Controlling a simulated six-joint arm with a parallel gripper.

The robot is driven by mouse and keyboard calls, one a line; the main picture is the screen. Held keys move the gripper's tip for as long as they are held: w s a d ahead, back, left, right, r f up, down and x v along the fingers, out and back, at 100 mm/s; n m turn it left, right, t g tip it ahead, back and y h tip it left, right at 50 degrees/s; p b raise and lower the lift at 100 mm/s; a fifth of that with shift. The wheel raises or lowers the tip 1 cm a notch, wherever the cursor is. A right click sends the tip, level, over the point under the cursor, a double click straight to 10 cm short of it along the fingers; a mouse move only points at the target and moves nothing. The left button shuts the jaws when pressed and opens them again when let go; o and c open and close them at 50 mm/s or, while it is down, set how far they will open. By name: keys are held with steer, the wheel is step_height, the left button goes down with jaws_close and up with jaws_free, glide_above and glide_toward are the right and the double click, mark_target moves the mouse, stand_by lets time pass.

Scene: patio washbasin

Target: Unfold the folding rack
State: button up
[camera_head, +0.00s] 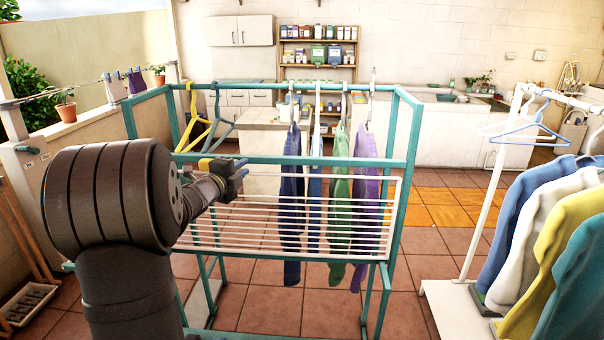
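The folding rack is a white panel of parallel bars (345,250) on the front of a teal frame (403,205). The panel slopes below the frame's front crossbar, with its lower edge towards me. My gripper (241,174) is at the panel's upper left part, just below the crossbar. My arm hides the panel's left end. I cannot tell whether the fingers touch the panel or are open or shut.
Blue, green and purple garments (366,190) hang inside the frame, behind the panel. Yellow and grey-blue hangers (193,125) hang at its left. A white clothes stand (480,222) with several shirts (560,250) is at the right. Tiled floor (412,285) lies between them.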

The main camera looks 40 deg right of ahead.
steer(key=g+y, duration=0.1)
steer(key=g, duration=0.1)
glide_toward(325, 176)
steer(key=x, duration=1)
steer(key=shift+w+d+f, duration=0.1)
steer(key=shift+w+d, duration=0.05)
steer(key=shift+d, duration=0.1)
steer(key=shift+c, duration=0.5)
jaws_close()
